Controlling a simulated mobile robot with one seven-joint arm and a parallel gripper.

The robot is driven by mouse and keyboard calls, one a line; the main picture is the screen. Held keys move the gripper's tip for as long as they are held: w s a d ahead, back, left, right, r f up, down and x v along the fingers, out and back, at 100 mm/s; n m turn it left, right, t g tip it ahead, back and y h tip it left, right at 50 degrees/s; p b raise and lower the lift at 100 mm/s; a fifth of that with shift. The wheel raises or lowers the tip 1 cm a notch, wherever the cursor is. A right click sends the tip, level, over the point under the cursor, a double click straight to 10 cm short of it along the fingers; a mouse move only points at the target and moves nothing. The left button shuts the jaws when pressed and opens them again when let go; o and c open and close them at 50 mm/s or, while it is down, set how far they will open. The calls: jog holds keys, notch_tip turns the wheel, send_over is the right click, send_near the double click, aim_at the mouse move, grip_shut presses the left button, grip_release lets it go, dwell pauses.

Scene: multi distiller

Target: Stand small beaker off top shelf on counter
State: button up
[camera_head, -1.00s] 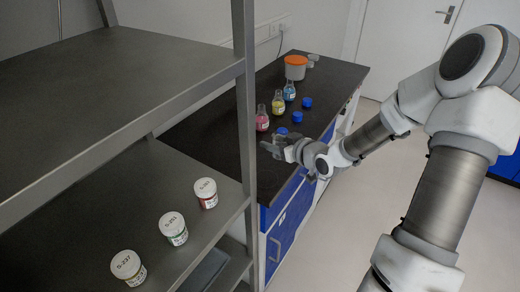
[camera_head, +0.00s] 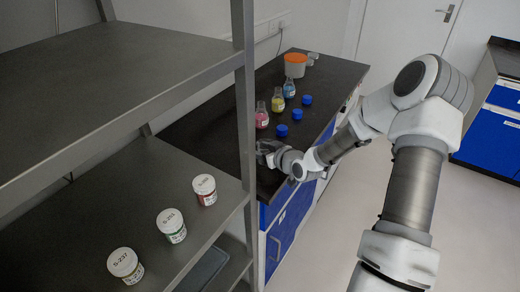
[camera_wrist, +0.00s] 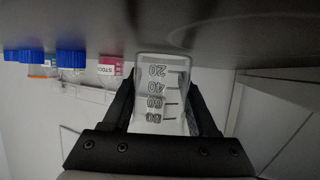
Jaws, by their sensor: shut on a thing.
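A small clear beaker (camera_wrist: 163,90) with dark graduation marks sits between the two fingers of my gripper (camera_wrist: 162,105) in the wrist view. My gripper is shut on it. The wrist picture is upside down, and the beaker's base is at or very close to the dark counter top; I cannot tell if it touches. In the head view my gripper (camera_head: 268,152) is low over the near end of the counter (camera_head: 205,124), just behind the shelf post. The beaker cannot be made out there. The top shelf (camera_head: 120,85) shows bare.
Pink (camera_head: 262,116), yellow (camera_head: 278,102) and blue (camera_head: 289,88) flasks stand along the counter with several blue caps (camera_head: 282,130) beside them. An orange-lidded tub (camera_head: 295,65) is farther back. White-lidded jars (camera_head: 171,224) stand on the lower shelf. The shelf post (camera_head: 244,110) is close to my gripper.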

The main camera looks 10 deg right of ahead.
jog(key=shift+f, duration=0.2)
jog(key=o, duration=1.4)
jog(key=shift+r, duration=0.1)
jog(key=shift+c, duration=0.2)
jog(key=shift+r, duration=0.2)
jog(key=p+v, duration=0.1)
jog(key=v, duration=1.1)
jog(key=shift+d, duration=0.1)
